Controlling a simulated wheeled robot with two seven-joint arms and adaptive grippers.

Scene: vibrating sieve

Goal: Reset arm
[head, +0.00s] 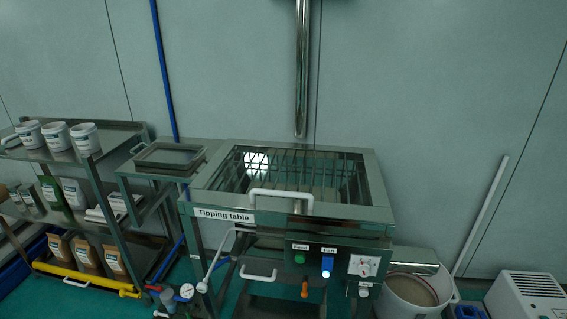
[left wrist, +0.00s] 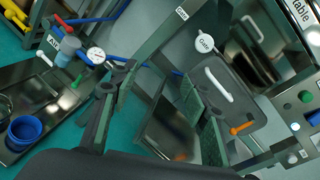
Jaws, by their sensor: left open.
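My left gripper (left wrist: 156,84) shows in the left wrist view, its two dark fingers spread apart with nothing between them. Neither arm nor gripper shows in the head view, and my right gripper is in no view. The tipping table (head: 225,214) stands in the middle of the head view. It has a glass-topped lid with a white handle (head: 281,196), and the lid looks closed. In the left wrist view, part of this machine shows at upper right, tilted.
A metal shelf (head: 97,172) with white tubs (head: 84,138) and brown bags (head: 86,254) stands at left. A shallow tray (head: 170,157) sits beside the table. A white bucket (head: 411,292) stands at right.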

